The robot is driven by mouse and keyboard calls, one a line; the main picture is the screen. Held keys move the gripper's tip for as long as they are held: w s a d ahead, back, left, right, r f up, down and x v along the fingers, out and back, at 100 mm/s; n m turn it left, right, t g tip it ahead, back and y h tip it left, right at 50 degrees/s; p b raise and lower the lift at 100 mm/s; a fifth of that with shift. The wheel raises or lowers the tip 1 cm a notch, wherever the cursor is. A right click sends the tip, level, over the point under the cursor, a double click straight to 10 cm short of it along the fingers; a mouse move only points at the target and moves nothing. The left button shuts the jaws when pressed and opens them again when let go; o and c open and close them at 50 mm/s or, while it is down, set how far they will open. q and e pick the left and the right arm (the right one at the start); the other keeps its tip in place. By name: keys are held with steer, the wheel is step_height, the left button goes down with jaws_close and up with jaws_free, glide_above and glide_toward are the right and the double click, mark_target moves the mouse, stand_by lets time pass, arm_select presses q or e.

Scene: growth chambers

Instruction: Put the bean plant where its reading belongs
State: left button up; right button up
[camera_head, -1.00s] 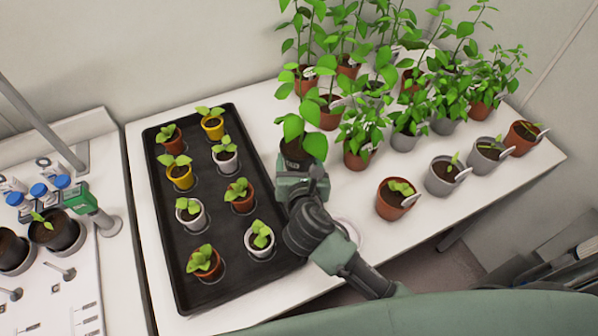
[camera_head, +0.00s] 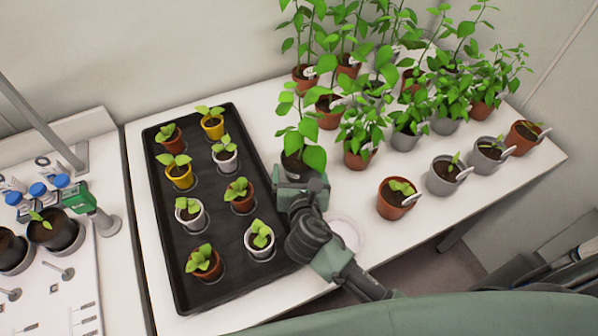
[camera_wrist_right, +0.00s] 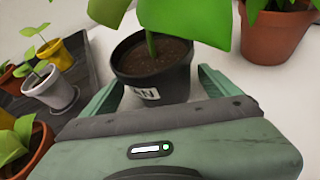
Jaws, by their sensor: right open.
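The bean plant, in a dark grey pot (camera_head: 292,170) with large green leaves, stands upright on the white table just right of the black tray. In the right wrist view the pot (camera_wrist_right: 155,75) shows a white label ending in "AN"; the rest of the label is hidden. My right gripper (camera_head: 300,186) is open at the near side of this pot. In the wrist view its two fingers (camera_wrist_right: 158,82) lie left and right of the pot's lower part, with gaps on both sides.
The black tray (camera_head: 225,285) holds several seedlings in small pots. Tall plants crowd the table behind, and tagged pots such as a terracotta one (camera_head: 393,204) stand right. A pale round disc (camera_head: 345,234) lies beside my arm. A left bench (camera_head: 70,295) holds dark pots.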

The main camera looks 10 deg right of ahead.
steer(key=shift+r, duration=0.15)
steer(key=v, duration=1.2)
steer(key=shift+b, duration=0.3)
